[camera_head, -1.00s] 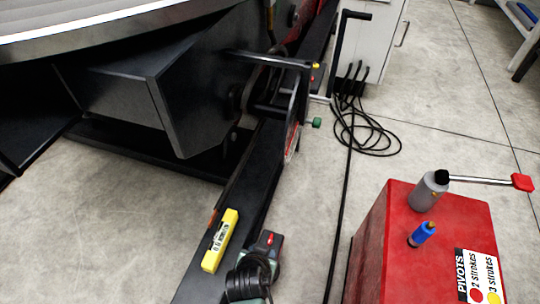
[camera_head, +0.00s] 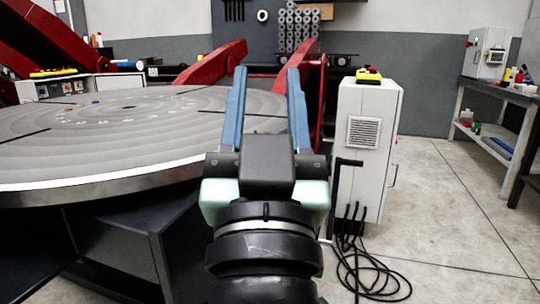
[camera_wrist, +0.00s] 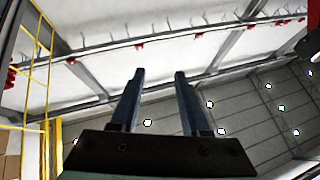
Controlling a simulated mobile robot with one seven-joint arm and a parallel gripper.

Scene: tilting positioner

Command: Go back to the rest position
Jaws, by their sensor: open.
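My gripper (camera_head: 266,85) stands raised in the middle of the head view, its two blue fingers pointing up and apart. It is open, with nothing between the fingers. In the wrist view, my gripper (camera_wrist: 159,78) also shows two separate fingers with an empty gap, against the ceiling and wall. In the head view the gripper overlaps the right edge of the large round grey table (camera_head: 110,130) of the positioner and hides part of what lies behind. I cannot tell any contact with the table.
A white cabinet (camera_head: 364,150) with a yellow box (camera_head: 368,75) on top stands right of my gripper. Black cables (camera_head: 372,270) lie on the floor below it. A workbench (camera_head: 500,95) stands at the far right. The floor between is clear.

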